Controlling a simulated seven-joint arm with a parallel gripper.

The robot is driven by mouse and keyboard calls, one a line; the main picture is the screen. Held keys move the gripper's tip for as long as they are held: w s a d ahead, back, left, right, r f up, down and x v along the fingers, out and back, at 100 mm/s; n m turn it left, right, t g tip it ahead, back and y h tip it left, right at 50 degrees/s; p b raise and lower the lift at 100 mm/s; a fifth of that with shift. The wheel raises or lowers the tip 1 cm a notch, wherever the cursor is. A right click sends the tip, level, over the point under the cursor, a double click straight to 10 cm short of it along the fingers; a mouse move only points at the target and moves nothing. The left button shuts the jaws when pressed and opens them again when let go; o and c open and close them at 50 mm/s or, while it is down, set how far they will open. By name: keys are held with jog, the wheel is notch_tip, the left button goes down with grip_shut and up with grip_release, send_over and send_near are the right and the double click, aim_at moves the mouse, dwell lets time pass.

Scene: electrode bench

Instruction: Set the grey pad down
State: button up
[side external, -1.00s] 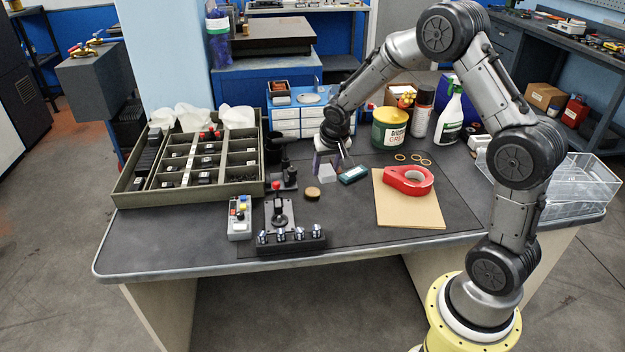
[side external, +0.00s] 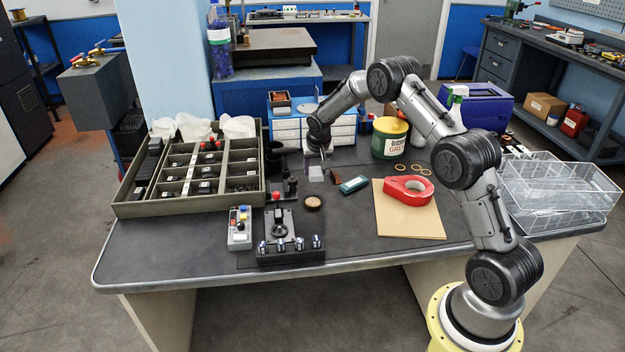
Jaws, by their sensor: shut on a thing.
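The grey pad (side external: 316,174) shows as a small pale grey block near the middle of the bench, just below my gripper (side external: 316,160). My gripper points down, and its jaws are shut on the pad. The jaws are small in this view and partly hide the pad's top. Whether the pad's underside touches the dark mat (side external: 365,236) cannot be told. A small brown block (side external: 335,174) lies just right of the pad, and a teal-edged case (side external: 354,184) lies further right.
A compartment tray (side external: 190,208) is at left. Black fixtures (side external: 281,220) and a round tan disc (side external: 313,202) lie in front. A green tin (side external: 390,140) and blue drawers (side external: 287,128) stand behind.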

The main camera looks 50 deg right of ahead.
aim_at(312, 188)
jog(key=shift+w+d+f, duration=0.2)
jog(key=shift+w+f, duration=0.2)
jog(key=shift+f, duration=0.15)
jog(key=shift+w+d+f, duration=0.15)
jog(key=shift+w+f, duration=0.25)
jog(key=shift+f, duration=1.7)
jog(key=shift+f, duration=0.1)
jog(key=o, duration=1.2)
